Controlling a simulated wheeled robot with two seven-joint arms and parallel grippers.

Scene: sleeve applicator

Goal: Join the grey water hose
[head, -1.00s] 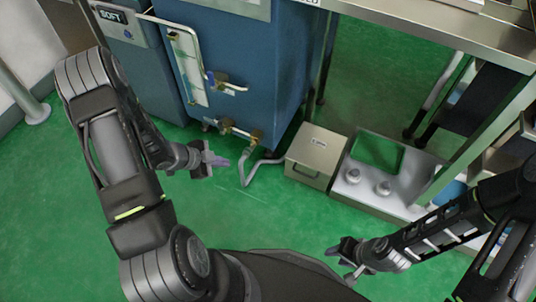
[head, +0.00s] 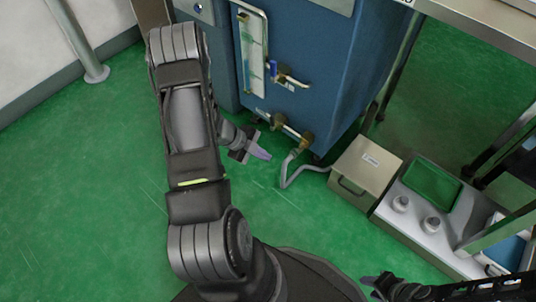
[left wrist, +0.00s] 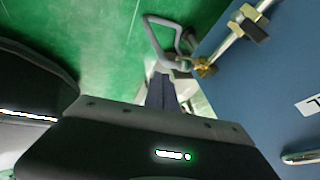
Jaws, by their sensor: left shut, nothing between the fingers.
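The grey water hose (head: 285,177) bends in a loop on the green floor, running from the small metal box to the blue cabinet's foot. Its upper end lies close by a brass fitting (head: 306,141); I cannot tell whether they are joined. My left gripper (head: 262,153) is shut and empty, just left of the hose end and apart from it. In the left wrist view the shut fingers (left wrist: 162,92) point toward the hose (left wrist: 157,38) and the brass fitting (left wrist: 205,68). My right gripper (head: 372,287) is at the bottom edge, partly cut off.
The blue cabinet (head: 335,70) stands behind the fitting, with a valve (head: 290,79) on its front. A metal box (head: 365,170) and a panel with two knobs (head: 418,212) stand right of the hose. The floor at left is clear.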

